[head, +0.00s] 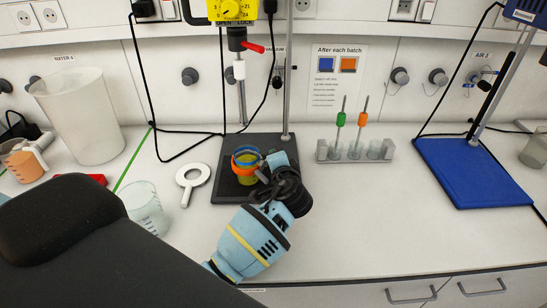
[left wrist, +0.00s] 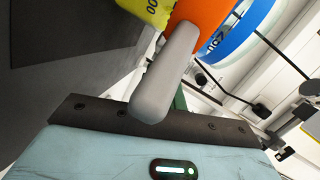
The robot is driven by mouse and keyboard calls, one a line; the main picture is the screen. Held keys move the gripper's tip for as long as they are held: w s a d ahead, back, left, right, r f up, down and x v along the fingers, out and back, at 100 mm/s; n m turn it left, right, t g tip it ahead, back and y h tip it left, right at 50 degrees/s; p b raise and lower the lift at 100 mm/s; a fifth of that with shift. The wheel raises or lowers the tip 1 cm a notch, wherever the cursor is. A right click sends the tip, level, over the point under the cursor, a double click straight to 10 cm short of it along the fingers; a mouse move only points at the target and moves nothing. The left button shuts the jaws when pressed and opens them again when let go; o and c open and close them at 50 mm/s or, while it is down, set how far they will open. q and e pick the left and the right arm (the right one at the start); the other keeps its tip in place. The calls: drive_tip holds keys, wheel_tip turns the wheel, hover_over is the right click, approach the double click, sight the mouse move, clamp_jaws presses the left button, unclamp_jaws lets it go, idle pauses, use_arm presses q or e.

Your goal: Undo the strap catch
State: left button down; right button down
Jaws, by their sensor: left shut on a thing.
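In the left wrist view a light grey catch lever (left wrist: 163,85) sticks out from the orange strap (left wrist: 195,30) toward my palm. My left gripper (head: 268,173) is at the beaker's right side, shut on the catch lever; its fingertips are mostly hidden. My right gripper is not in view.
A white ring-shaped tool (head: 190,186) and an empty beaker (head: 145,208) are at left. A rack (head: 355,150) with orange- and green-marked rods and a blue stand plate (head: 470,175) are at right.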

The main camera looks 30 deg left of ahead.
use_arm(q)
drive_tip(key=shift+d+m+t+h, duration=0.1)
drive_tip(key=shift+m+t+h, duration=0.2)
drive_tip(key=shift+m, duration=0.1)
drive_tip(key=c, duration=1.5)
unclamp_jaws()
drive_tip(key=shift+s, duration=0.1)
drive_tip(key=shift+v, duration=3.85)
